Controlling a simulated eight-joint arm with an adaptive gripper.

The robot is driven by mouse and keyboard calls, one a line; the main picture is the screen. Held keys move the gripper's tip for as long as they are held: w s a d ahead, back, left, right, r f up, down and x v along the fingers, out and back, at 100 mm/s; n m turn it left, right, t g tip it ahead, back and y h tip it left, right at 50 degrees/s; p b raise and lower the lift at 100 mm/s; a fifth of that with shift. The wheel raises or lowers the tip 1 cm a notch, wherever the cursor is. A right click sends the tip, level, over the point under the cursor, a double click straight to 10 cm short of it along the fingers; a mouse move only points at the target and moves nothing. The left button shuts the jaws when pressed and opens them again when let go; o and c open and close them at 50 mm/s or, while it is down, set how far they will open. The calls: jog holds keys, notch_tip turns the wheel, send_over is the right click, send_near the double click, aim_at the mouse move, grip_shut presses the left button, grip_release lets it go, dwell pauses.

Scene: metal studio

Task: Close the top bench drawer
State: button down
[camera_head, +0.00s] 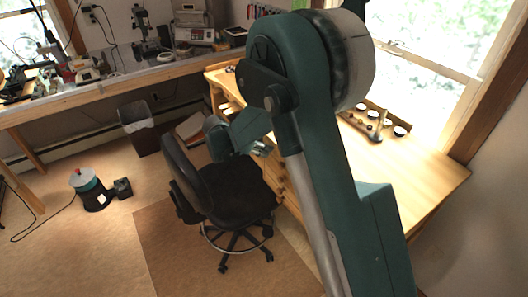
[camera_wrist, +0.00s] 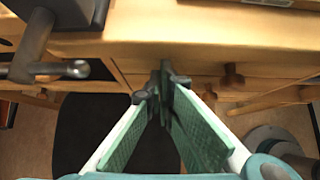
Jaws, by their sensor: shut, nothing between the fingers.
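The wooden bench (camera_head: 420,165) stands at the right in the head view, with drawer fronts (camera_head: 293,203) partly showing under its top, beside my arm. In the wrist view the bench top's front edge (camera_wrist: 210,45) crosses the upper part, with wooden drawer fronts and a round wooden knob (camera_wrist: 233,76) below it. I cannot tell which front is the top drawer or how far it stands out. My gripper (camera_wrist: 162,82) is shut and empty, its fingertips together just below the bench edge, left of the knob. In the head view it (camera_head: 262,148) is small, near the bench's front.
A black office chair (camera_head: 235,190) stands close in front of the bench. A dark vise with a handle (camera_wrist: 45,68) hangs at the bench edge, left of my fingers. A waste bin (camera_head: 138,127) stands under the long back counter (camera_head: 120,80).

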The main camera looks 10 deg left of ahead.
jog(key=shift+w+d, duration=0.15)
jog(key=s+a+f+p+v, duration=0.1)
jog(key=f+v, duration=0.1)
jog(key=v, duration=1.1)
jog(key=shift+s+a, duration=0.3)
